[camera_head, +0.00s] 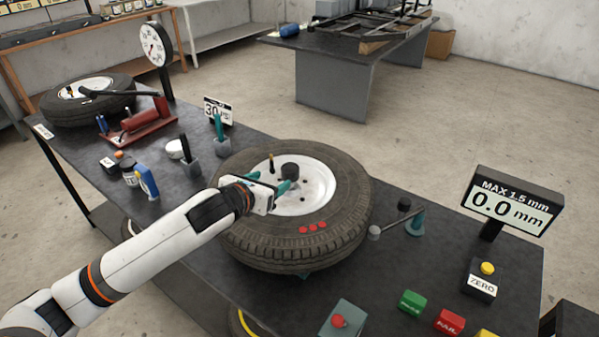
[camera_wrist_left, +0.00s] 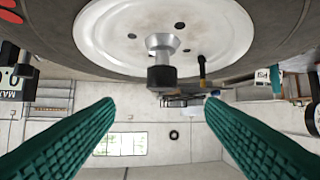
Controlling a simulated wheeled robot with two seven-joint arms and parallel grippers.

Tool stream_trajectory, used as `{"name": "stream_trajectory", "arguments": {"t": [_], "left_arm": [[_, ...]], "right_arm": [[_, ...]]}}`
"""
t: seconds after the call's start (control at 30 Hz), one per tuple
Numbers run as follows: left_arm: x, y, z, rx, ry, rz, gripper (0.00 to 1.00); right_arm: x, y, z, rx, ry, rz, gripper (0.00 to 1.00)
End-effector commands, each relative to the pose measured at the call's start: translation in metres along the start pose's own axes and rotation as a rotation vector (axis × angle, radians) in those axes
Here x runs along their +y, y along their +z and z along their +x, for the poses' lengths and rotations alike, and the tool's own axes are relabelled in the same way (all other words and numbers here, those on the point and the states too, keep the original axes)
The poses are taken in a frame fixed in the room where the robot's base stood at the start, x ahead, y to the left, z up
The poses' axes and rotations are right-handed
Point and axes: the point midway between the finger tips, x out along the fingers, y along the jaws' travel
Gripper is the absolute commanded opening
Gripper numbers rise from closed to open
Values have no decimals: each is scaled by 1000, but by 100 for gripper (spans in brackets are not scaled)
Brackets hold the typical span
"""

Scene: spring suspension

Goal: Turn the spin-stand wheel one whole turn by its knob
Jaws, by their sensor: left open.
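The wheel, a black tyre (camera_head: 345,218) with a white rim (camera_head: 318,182), lies flat on its stand on the dark bench. A black cap on a silver cone (camera_head: 290,171) rises from the rim's middle. A thin dark peg (camera_head: 271,163) with a brass-coloured base stands off-centre; I cannot tell for sure that it is the knob. In the left wrist view the cap (camera_wrist_left: 161,78) is seen between the fingers and the peg (camera_wrist_left: 202,72) near the right fingertip. My left gripper (camera_head: 269,181) is open and empty over the rim, its teal fingers apart. My right gripper is out of view.
A "0.0 mm" display (camera_head: 510,203), a ZERO button box (camera_head: 481,278) and coloured buttons stand right of the wheel. A holder with a teal-handled tool (camera_head: 220,140), a blue-white item (camera_head: 146,182) and a second tyre (camera_head: 88,103) stand left. Red dots mark the tyre's front.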

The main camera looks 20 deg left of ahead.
Motion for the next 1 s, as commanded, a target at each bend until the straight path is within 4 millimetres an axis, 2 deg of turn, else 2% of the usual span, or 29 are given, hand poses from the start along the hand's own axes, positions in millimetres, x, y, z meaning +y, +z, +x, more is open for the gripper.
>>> {"name": "stream_trajectory", "arguments": {"t": [0.17,0.5,0.7,1.0], "left_arm": [[-1,-1,13,-2,-3,20,64],[-1,-2,77,-3,-3,14,64],[-1,-1,105,-2,-3,16,64],[-1,0,119,-2,-2,18,64]], "right_arm": [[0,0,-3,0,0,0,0],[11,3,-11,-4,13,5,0],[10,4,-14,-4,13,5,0],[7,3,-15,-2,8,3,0]]}}
